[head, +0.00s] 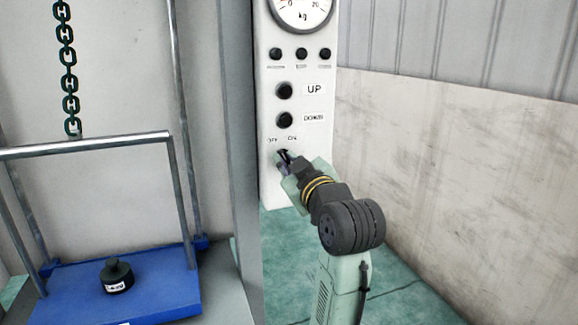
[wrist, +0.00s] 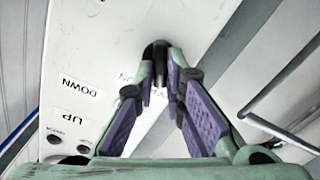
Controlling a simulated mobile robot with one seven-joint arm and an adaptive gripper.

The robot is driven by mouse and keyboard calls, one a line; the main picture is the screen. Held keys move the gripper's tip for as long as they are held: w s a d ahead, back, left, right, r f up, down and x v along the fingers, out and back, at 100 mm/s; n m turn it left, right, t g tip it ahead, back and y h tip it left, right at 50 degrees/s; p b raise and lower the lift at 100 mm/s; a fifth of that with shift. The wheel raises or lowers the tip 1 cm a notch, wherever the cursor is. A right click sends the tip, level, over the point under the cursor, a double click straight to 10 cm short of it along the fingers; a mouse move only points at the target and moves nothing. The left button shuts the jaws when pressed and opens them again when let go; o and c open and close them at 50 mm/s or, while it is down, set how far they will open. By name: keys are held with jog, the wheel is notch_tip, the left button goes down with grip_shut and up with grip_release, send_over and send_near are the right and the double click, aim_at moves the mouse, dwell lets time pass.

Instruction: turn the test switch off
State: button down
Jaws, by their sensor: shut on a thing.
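The test switch is a small dark lever low on the white control panel (head: 268,182), below the OFF and ON labels. In the wrist view the switch (wrist: 158,72) stands between the fingertips, with its dark round base beyond them. My gripper (head: 285,158) is at the panel; in the wrist view the gripper (wrist: 161,76) has its purple-padded fingers shut on the lever. In the head view the fingers hide most of the switch. I cannot tell which way the lever leans.
Above the switch are the DOWN button (head: 285,120), the UP button (head: 284,90), several small dark knobs and a kg gauge (head: 302,8). At left, a black weight (head: 117,277) rests on a blue platform (head: 160,290) with a metal rail (head: 85,146).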

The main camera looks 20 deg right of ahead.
jog(key=shift+n, duration=0.3)
jog(key=c, duration=1.7)
grip_release()
jog(key=shift+o, duration=0.2)
jog(key=shift+s, duration=0.1)
jog(key=s, duration=1.2)
jog(key=shift+d, duration=0.2)
